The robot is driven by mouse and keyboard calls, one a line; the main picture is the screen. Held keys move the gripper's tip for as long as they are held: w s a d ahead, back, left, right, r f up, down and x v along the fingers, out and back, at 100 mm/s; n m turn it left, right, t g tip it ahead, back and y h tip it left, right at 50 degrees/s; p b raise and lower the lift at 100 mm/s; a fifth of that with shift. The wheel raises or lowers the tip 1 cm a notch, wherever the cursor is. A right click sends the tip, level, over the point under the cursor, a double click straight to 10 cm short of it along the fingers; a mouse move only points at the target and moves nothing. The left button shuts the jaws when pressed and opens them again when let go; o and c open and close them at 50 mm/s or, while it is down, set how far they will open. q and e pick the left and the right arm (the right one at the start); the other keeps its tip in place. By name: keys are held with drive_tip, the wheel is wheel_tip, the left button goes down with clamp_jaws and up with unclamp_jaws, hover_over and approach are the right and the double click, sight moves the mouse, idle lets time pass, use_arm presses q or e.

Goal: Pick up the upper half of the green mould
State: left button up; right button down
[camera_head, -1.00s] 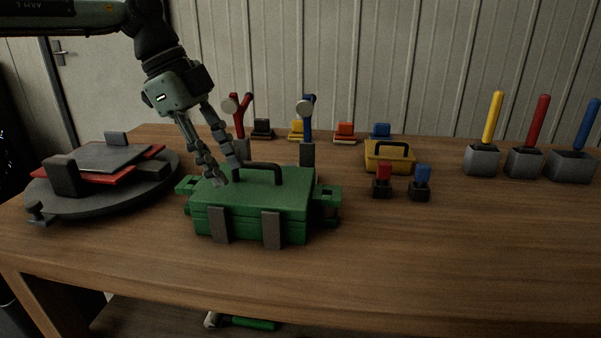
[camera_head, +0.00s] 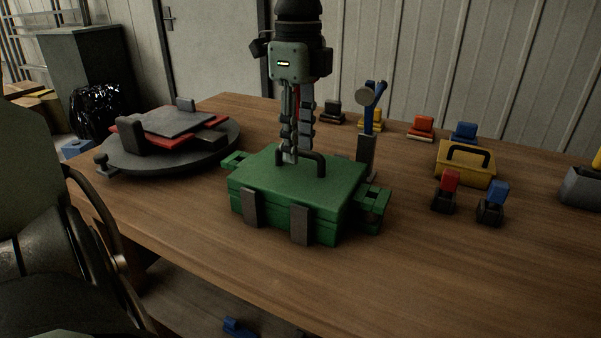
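The green mould (camera_head: 290,203) stands closed on the wooden table, its upper half (camera_head: 328,180) resting on the lower half. A dark arched handle (camera_head: 322,159) rises from its top, and two grey clips cross the front seam. My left gripper (camera_head: 291,158) points down from above, with its fingertips at the left part of the handle. Its fingers are seen nearly edge-on, so I cannot tell whether they are open or shut, or touching the handle. My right gripper is not in view.
A round grey stand with red and grey plates (camera_head: 225,147) is at left. A blue-handled tool (camera_head: 368,135) stands close behind the mould. At right are a yellow box (camera_head: 460,172) and small red (camera_head: 446,192) and blue (camera_head: 491,205) pieces. The table's front is clear.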

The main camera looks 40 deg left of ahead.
sight(299, 165)
use_arm(q)
drive_tip(key=shift+w+f, duration=0.1)
drive_tip(key=shift+f, duration=1.15)
clamp_jaws()
